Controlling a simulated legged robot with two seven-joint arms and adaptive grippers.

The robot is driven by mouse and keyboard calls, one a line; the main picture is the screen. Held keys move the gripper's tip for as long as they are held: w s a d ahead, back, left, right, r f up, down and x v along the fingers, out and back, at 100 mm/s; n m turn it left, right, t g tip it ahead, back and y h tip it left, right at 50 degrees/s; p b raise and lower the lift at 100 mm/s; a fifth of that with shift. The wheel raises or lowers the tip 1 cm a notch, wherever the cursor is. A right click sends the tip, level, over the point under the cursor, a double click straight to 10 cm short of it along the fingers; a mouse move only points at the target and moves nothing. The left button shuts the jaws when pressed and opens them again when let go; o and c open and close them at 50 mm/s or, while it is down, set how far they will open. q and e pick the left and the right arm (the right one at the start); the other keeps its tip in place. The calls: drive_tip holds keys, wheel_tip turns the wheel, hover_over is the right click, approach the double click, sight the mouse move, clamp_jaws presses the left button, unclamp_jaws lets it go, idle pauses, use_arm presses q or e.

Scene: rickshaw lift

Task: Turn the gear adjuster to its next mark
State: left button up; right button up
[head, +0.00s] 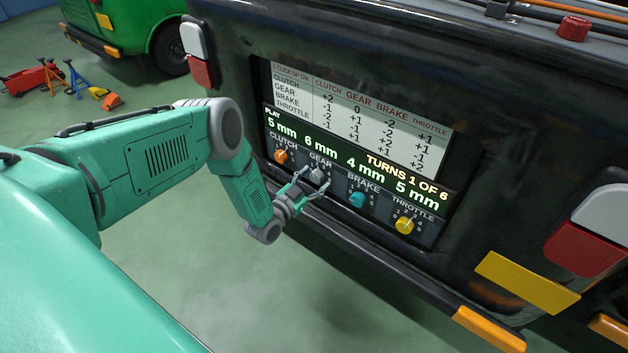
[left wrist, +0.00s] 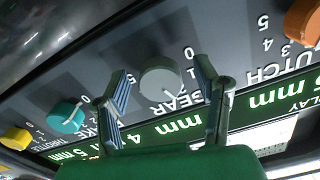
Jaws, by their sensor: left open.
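The gear adjuster (head: 319,176) is a round grey knob under the GEAR label, second from the left in the row on the rickshaw's panel. It also shows in the left wrist view (left wrist: 160,81) with a pale pointer line and numbers around it. My left gripper (head: 316,180) is at this knob with its fingers open, one on each side. In the left wrist view, gaps show between the knob and both fingers (left wrist: 162,75). The display (head: 352,158) reads 5 mm, 6 mm, 4 mm, 5 mm and TURNS 1 OF 6. My right gripper is not in view.
An orange clutch knob (head: 281,156) is close on the left, a teal brake knob (head: 357,199) close on the right, and a yellow throttle knob (head: 404,225) farther right. A dark bumper (head: 375,262) juts out below. A green vehicle (head: 135,25) stands behind.

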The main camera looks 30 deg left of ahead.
use_arm(q)
drive_tip(key=s+a, duration=0.1)
drive_tip(key=s, duration=1.1)
